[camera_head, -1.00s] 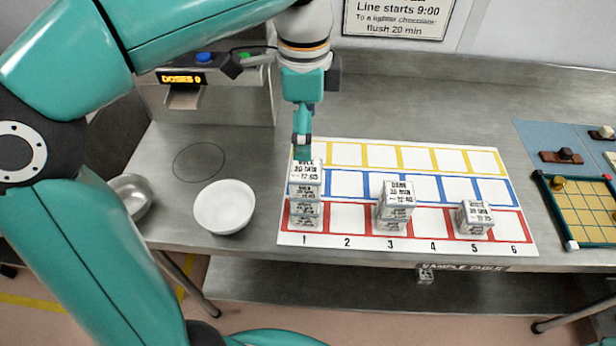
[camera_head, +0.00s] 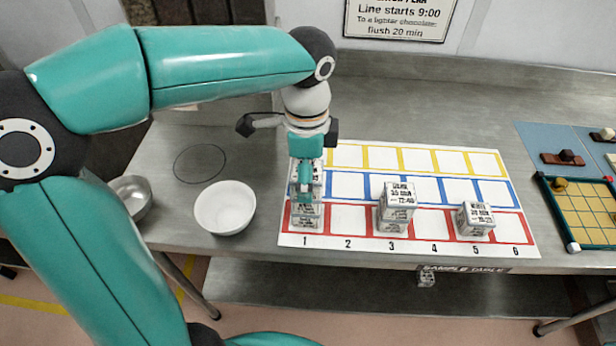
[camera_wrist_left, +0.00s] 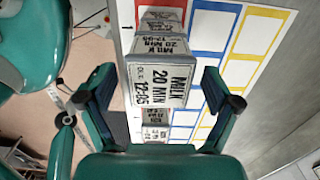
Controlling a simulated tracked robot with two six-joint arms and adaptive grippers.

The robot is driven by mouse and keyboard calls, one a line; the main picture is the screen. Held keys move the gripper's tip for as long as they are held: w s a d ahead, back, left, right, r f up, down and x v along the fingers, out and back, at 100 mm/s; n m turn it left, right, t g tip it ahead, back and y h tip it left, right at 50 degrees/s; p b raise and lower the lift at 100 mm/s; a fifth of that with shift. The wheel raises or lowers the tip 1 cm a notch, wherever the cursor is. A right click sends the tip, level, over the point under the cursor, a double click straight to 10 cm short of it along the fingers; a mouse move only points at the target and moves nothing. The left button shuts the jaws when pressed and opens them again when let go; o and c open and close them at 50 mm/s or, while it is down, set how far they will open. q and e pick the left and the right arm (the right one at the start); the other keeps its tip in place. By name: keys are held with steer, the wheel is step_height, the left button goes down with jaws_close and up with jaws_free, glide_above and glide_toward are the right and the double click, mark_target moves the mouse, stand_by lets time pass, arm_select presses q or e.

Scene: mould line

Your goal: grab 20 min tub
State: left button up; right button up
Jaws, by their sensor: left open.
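The tub (camera_wrist_left: 165,85) labelled "MILK 20 MIN", out 12:05, tops the stack in column 1 of the coloured grid sheet (camera_head: 427,185). In the head view the stack (camera_head: 306,213) stands at the sheet's left end, partly hidden by my gripper. My left gripper (camera_head: 304,188) is above and at this stack, pointing down. In the wrist view my left gripper (camera_wrist_left: 160,85) is open, with one finger on each side of the top tub and gaps visible. Another "MILK 20 MIN" tub (camera_wrist_left: 162,45) shows just beyond it. My right gripper is not in view.
A stack of tubs (camera_head: 397,202) stands in column 3 and a shorter one (camera_head: 475,219) in column 5. A white bowl (camera_head: 225,207) and a metal bowl (camera_head: 132,196) are to the left. A game board (camera_head: 583,210) lies at the right. The back of the table is clear.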

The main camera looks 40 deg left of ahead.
arm_select(q)
steer(key=shift+c, duration=0.2)
steer(key=c, duration=1.3)
steer(key=shift+r, duration=0.2)
step_height(320, 180, up, 27)
steer(key=p, duration=1)
steer(key=shift+f, duration=0.15)
